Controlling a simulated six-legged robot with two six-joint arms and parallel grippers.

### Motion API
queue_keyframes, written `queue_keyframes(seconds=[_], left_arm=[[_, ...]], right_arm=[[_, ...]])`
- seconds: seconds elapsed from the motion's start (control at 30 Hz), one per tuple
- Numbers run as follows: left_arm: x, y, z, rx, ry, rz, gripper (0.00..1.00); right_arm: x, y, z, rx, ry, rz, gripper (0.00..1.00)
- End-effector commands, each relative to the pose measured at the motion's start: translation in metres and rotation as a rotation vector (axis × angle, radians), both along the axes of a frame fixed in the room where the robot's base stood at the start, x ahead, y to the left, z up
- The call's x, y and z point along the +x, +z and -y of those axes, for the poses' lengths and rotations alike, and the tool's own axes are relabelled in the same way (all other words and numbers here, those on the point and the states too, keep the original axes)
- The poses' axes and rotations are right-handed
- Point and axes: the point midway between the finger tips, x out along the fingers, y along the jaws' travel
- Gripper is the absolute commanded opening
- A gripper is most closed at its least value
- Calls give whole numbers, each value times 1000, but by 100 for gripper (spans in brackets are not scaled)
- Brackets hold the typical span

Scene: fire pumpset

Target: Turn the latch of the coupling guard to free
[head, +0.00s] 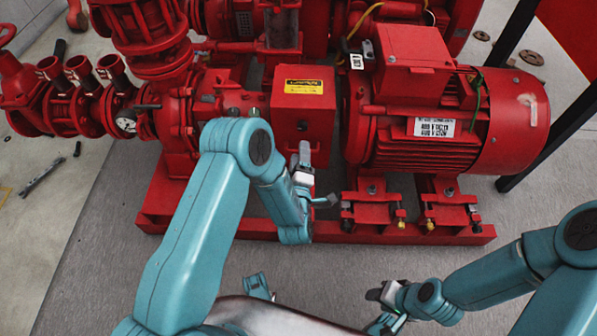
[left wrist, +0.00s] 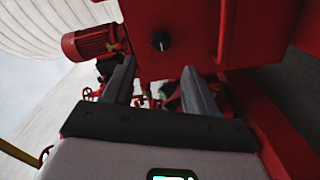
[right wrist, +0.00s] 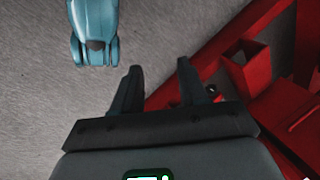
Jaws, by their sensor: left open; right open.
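The coupling guard (head: 303,104) is a red box with a yellow label, between the pump and the motor. Its latch (head: 302,125) is a small dark round knob low on the front face. The latch also shows in the left wrist view (left wrist: 160,41), just beyond the fingertips and between their lines. My left gripper (head: 316,176) is open and empty, in front of and slightly below the latch, apart from it. The latch's exact turn angle is too small to tell. My right gripper (right wrist: 160,85) is open and empty, low in front of the red base, far from the guard.
The red motor (head: 450,125) stands right of the guard, and the red pump (head: 185,115) stands left. The red base frame (head: 400,232) runs along the front. A dark post (head: 520,75) rises at the right. The grey floor (head: 90,270) in front is clear.

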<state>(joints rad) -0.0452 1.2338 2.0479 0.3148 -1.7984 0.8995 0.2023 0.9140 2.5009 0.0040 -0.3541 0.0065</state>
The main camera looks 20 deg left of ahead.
Motion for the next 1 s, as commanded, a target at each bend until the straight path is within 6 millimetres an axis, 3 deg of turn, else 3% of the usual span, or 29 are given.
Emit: queue_keyframes(seconds=[0.17,0.2,0.3,0.43,1.0], left_arm=[[-48,2,15,1,-4,-7,57],[-53,-5,16,0,-4,-1,57],[-60,-8,19,-1,-2,2,57],[-68,-5,21,-2,-2,2,57],[-74,0,21,-1,1,1,57]], right_arm=[[-2,16,-3,2,11,-4,43],[-1,3,-3,1,12,0,43],[9,-20,1,-5,0,32,43],[18,-31,3,-10,-6,58,43],[23,-34,5,-14,-11,75,43]])
